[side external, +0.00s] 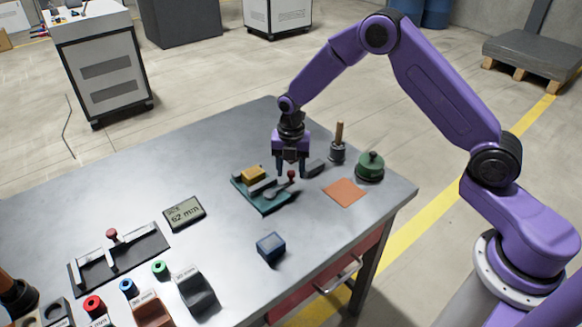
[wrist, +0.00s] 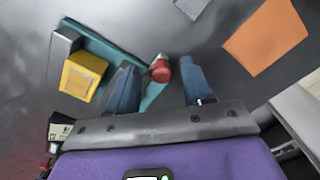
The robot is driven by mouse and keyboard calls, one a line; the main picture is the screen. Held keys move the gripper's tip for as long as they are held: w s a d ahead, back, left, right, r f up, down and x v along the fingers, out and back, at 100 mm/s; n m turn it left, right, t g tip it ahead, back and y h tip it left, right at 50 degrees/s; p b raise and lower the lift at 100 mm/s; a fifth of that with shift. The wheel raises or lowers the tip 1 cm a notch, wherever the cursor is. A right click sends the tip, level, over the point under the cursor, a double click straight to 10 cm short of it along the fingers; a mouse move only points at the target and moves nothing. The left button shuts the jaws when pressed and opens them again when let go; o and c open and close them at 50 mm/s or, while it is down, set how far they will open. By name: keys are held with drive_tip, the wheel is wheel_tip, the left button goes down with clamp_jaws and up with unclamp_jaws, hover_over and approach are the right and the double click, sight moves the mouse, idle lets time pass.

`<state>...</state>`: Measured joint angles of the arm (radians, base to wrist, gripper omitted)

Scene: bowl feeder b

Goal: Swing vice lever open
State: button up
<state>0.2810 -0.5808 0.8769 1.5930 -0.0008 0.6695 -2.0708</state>
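The vice (side external: 283,201) has a teal base and grey jaws and stands near the middle of the table. A yellow block (side external: 254,174) sits at its jaws; it also shows in the wrist view (wrist: 83,75). The vice lever ends in a red knob (side external: 291,174), on the vice's right side. In the wrist view the knob (wrist: 160,70) appears between my two fingers, closer to the left one. My gripper (side external: 290,168) is open, pointing down at the knob, with a gap visible on both sides. The lever's arm is partly hidden by the left finger (wrist: 125,90).
An orange square (side external: 345,191), a green round lidded piece (side external: 369,166) and a wooden-handled tool (side external: 338,145) lie right of the vice. A grey block (side external: 314,167) is close beside my gripper. A blue block (side external: 270,247) and a display (side external: 185,212) stand nearer the front.

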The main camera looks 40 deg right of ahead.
sight(291, 172)
wheel_tip(291, 172, up, 17)
drive_tip(key=shift+r, duration=0.2)
idle(0.4)
drive_tip(key=shift+s, duration=0.1)
drive_tip(key=s+a+r+m, duration=0.2)
drive_tip(key=s+a+m, duration=0.15)
drive_tip(key=s, duration=0.65)
drive_tip(key=s+d+m, duration=0.2)
drive_tip(key=s+m, duration=0.1)
drive_tip(key=s, duration=0.6)
drive_tip(key=s+d+f+m, duration=0.1)
drive_tip(key=s+m, duration=0.3)
drive_tip(key=s, duration=0.5)
drive_tip(key=s+d+m, duration=0.4)
drive_tip(key=s, duration=0.5)
drive_tip(key=shift+s+f, duration=0.2)
drive_tip(key=shift+f, duration=0.15)
drive_tip(key=shift+d, duration=0.1)
